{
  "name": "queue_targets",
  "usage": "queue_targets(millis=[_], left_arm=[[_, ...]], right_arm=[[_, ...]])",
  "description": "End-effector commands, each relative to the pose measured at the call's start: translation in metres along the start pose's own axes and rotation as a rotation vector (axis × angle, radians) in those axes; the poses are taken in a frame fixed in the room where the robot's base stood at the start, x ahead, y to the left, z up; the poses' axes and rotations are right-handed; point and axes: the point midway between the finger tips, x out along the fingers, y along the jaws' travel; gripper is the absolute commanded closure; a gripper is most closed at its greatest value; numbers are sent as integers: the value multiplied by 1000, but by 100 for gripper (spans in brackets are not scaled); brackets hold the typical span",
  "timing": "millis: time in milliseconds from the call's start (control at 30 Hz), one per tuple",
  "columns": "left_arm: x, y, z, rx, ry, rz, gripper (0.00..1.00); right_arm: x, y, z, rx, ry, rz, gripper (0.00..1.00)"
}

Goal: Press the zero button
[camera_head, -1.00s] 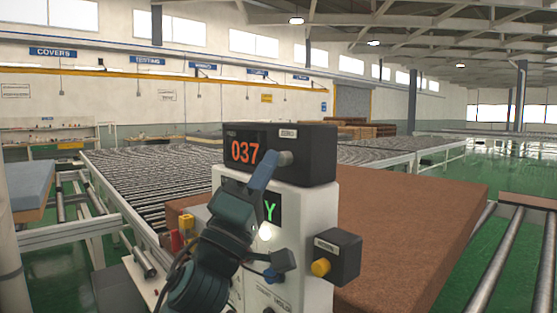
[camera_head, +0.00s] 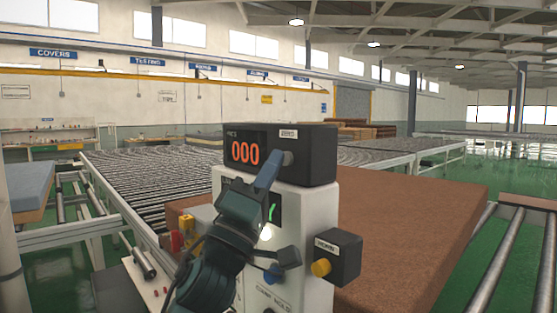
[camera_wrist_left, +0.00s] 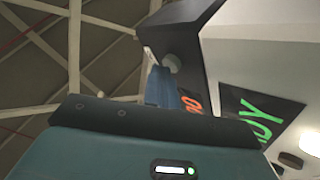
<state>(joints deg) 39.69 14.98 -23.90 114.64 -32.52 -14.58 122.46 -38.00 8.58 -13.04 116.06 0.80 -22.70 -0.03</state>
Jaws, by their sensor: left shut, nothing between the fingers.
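The black display box (camera_head: 318,165) sits on top of a white control cabinet (camera_head: 319,220). Its counter (camera_head: 244,152) reads 000 in orange. The zero button (camera_head: 288,158) is a grey round knob below a small white label, right of the counter; it also shows in the left wrist view (camera_wrist_left: 171,63). My left gripper (camera_head: 270,166) is shut and empty, its blue fingers pointing up at the button. The fingertips overlap the button's left edge in the head view and lie just below it in the wrist view (camera_wrist_left: 160,82). I cannot tell whether they touch. My right gripper is not in view.
A black side box with a yellow knob (camera_head: 320,267) sticks out at the cabinet's right. A blue knob (camera_head: 272,275) is below my wrist. A large brown mattress (camera_head: 410,220) lies behind the cabinet. Roller conveyors (camera_head: 125,175) extend behind and left.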

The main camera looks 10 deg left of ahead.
Motion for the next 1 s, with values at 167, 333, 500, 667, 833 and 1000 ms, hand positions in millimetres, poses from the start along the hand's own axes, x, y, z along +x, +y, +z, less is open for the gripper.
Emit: queue_targets(millis=[167, 333, 500, 667, 833, 1000], left_arm=[[0, 0, 0, -1, -1, -1, 100], [-4, 2, -2, -1, -1, -2, 100], [-11, 7, -7, -1, -1, -3, 100], [-17, 12, -11, -1, -1, -1, 100], [-18, 12, -12, -1, -1, -1, 100], [-18, 13, -12, -1, 0, -1, 100]], right_arm=[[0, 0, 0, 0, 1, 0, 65], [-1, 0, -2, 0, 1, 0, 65], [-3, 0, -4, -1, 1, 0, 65], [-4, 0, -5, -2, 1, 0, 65], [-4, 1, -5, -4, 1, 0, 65], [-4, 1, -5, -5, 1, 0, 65]])
